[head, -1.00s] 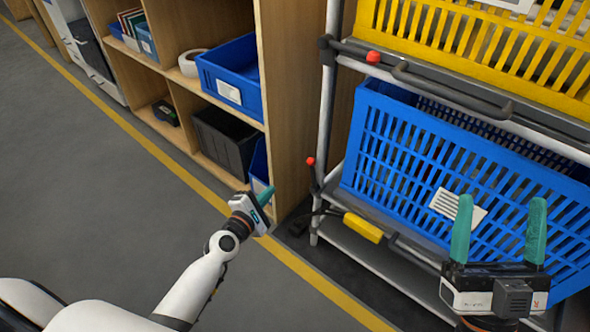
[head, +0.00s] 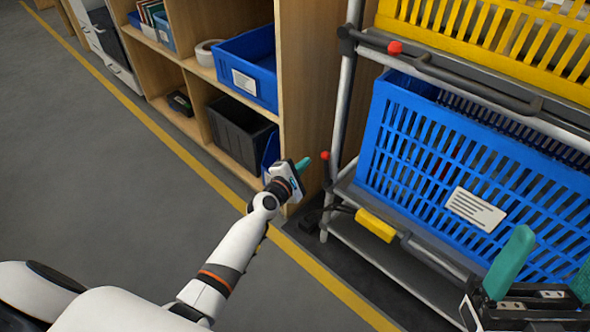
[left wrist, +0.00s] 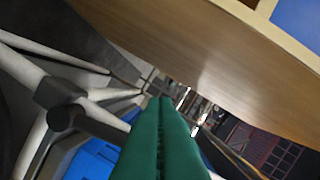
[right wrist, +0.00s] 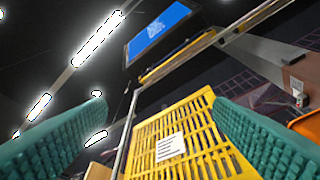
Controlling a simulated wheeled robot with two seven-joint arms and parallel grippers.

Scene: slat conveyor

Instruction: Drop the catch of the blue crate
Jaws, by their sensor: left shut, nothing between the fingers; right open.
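The blue crate (head: 440,150) stands on the lower level of the tube rack, with a white label on its slatted front. A small red knob (head: 325,156) sits by the rack's left post, near the crate's left edge. A yellow grip (head: 375,224) is below the crate's front. I cannot tell which part is the catch. My left gripper (head: 306,163) is shut and empty, just left of the red knob in the picture; contact is unclear. Its closed fingers show in the left wrist view (left wrist: 162,104). My right gripper (head: 556,250) is open, in front of the crate's lower right.
A yellow crate (head: 490,35) sits above, with a bar and red knob (head: 394,47) at its front edge. A wooden shelf unit (head: 305,90) with bins stands close on the left, beside my left gripper. The grey floor (head: 110,200) is clear.

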